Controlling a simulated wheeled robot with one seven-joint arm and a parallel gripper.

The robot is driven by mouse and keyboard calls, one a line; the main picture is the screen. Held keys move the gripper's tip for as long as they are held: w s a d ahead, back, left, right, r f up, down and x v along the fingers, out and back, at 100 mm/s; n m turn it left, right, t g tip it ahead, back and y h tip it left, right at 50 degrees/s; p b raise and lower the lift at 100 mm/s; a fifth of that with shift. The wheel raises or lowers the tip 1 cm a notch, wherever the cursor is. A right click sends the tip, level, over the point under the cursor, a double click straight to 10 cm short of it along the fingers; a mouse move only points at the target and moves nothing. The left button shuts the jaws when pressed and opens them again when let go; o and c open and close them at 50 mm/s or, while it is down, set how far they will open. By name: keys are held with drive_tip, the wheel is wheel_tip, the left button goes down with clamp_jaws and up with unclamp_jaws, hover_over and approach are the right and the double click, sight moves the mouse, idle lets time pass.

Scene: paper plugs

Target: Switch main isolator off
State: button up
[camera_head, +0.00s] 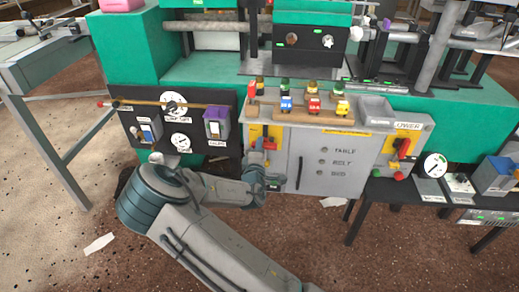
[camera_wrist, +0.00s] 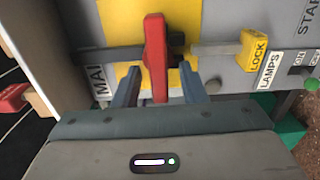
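The main isolator is a red lever handle (camera_wrist: 155,58) on a yellow plate (camera_wrist: 113,18), beside a partly hidden label beginning "MAI". The handle stands upright in the wrist view. In the head view the red handle (camera_head: 268,143) is on the left of the grey cabinet front. My gripper (camera_wrist: 160,72) is open, with one blue-grey finger on each side of the handle's lower end. Gaps show between the fingers and the handle. In the head view my gripper (camera_head: 263,166) is just below the handle and hides part of the plate.
A grey bar with a yellow LOCK tag (camera_wrist: 255,48) extends right of the handle. The cabinet door (camera_head: 325,165) is right of my gripper. A dark gauge panel (camera_head: 180,125) stands left.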

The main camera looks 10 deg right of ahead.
drive_tip(key=shift+s, duration=0.15)
drive_tip(key=p+v, duration=0.1)
drive_tip(key=v, duration=1.2)
drive_tip(key=shift+s, duration=0.3)
drive_tip(key=shift+p, duration=0.3)
